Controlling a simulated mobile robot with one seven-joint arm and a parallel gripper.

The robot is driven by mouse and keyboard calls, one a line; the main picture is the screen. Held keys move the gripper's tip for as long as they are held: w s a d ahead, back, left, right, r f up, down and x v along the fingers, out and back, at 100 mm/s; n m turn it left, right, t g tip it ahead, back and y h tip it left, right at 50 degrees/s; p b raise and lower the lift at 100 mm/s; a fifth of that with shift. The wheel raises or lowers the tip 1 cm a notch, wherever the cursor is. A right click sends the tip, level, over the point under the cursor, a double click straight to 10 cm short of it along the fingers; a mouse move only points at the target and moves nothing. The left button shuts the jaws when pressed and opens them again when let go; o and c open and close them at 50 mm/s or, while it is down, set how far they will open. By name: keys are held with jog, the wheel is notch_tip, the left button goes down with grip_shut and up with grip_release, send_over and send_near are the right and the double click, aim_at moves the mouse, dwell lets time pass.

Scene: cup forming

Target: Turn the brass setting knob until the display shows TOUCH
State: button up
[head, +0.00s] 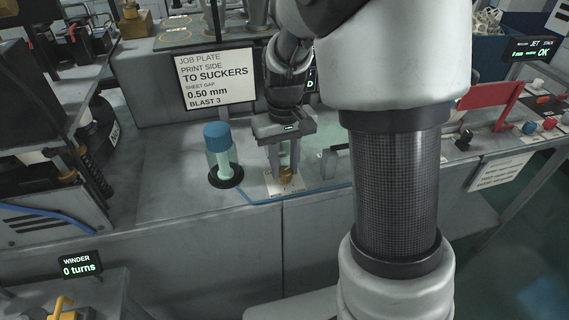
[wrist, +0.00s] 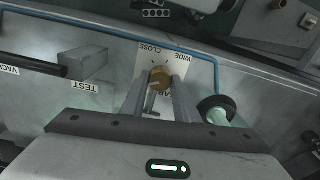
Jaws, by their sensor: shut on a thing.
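The brass setting knob (head: 286,176) sits on a pale dial plate (head: 272,187) on the grey bench. It also shows in the wrist view (wrist: 160,74), with CLOSE and WIDE printed upside down on the plate (wrist: 150,54). Another word on the plate is partly hidden by a finger. My gripper (head: 284,170) points down and is shut on the knob, with one finger on each side in the wrist view (wrist: 159,84). A dark display (head: 311,83) behind my arm is mostly hidden; only a green letter that looks like D shows.
A clear cylinder with a blue cap (head: 217,138) stands close left of my gripper. A job plate (head: 217,79) stands behind it. A blue line (head: 251,198) runs along the bench. A grey block (wrist: 84,63) labelled TEST lies to the left in the wrist view.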

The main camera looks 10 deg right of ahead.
aim_at(284, 170)
dwell(0.3)
jog(key=o, duration=1.1)
jog(key=shift+c, duration=0.2)
notch_tip(284, 170, up, 17)
jog(key=p, duration=0.2)
jog(key=shift+r, duration=0.2)
